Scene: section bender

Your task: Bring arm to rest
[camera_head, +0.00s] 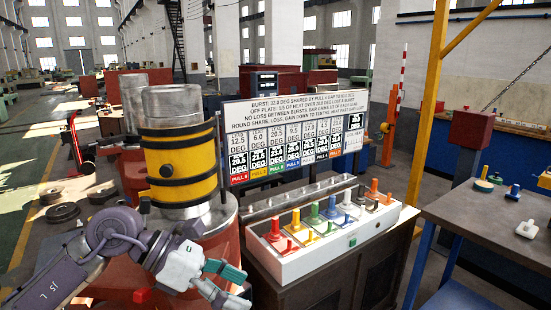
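My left arm (118,232), purple and grey, comes in from the lower left. It is bent in front of the red machine base. My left gripper (243,285) has teal-padded fingers that stand apart, with nothing seen between them. It is in front of the white console's lower left corner, and I cannot tell whether it touches anything. My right arm and gripper are not in view.
A yellow-and-black banded cylinder (182,165) stands behind my arm. A white console (335,250) with several coloured handles sits on a dark cabinet, under a printed sign (292,104). A grey table (480,215) with small pegged parts is at right, beside a yellow post (432,90).

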